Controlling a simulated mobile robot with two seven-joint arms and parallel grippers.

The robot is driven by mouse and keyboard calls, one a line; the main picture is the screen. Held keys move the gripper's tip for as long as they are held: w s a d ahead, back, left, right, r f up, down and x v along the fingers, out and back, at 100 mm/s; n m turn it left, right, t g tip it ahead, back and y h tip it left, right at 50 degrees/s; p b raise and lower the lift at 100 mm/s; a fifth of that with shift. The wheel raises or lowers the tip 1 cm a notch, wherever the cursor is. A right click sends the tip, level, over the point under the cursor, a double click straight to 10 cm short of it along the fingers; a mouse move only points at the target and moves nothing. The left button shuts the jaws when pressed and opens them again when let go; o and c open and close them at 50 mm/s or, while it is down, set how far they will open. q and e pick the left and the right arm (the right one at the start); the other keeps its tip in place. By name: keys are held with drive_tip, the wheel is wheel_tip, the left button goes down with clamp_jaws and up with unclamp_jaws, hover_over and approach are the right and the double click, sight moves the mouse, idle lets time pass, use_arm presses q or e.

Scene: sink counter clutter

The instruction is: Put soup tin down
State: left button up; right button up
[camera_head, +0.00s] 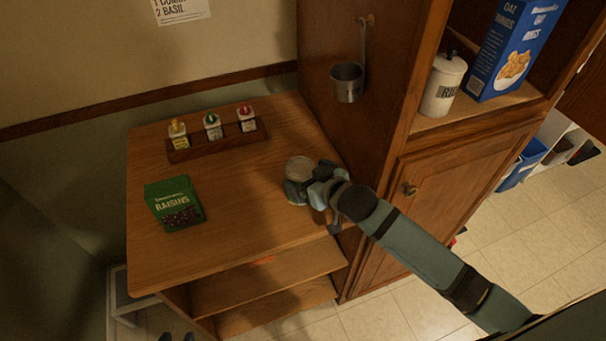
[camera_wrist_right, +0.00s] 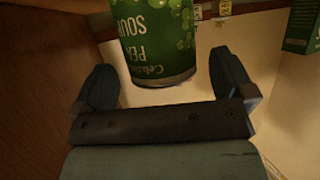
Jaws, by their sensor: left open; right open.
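The soup tin (camera_head: 299,167) stands upright on the wooden shelf unit's top (camera_head: 240,235), near its right edge beside the tall cabinet. In the right wrist view the tin (camera_wrist_right: 155,40) is green, with "SOUP" and "PEA" lettering upside down. My right gripper (camera_head: 310,188) is at the tin's near side. My left gripper (camera_head: 177,337) shows only as two dark tips at the bottom edge, apart and empty.
A green raisins box (camera_head: 173,203) stands on the left of the top. A wooden rack (camera_head: 218,140) with three small bottles is at the back. A metal cup (camera_head: 347,82) hangs on the cabinet side (camera_head: 325,50). The front middle of the top is clear.

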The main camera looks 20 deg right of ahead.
drive_tip(key=v, duration=0.9)
drive_tip(key=s+f, duration=0.7)
drive_tip(key=f, duration=0.2)
drive_tip(key=s+a+f+m+g+h, duration=0.1)
drive_tip(key=s+f, duration=0.6)
drive_tip(key=f, duration=0.3)
drive_tip(key=shift+s+a+f+g+b, duration=0.15)
drive_tip(key=shift+s+a+g+b, duration=0.05)
drive_tip(key=shift+s+g+b, duration=0.15)
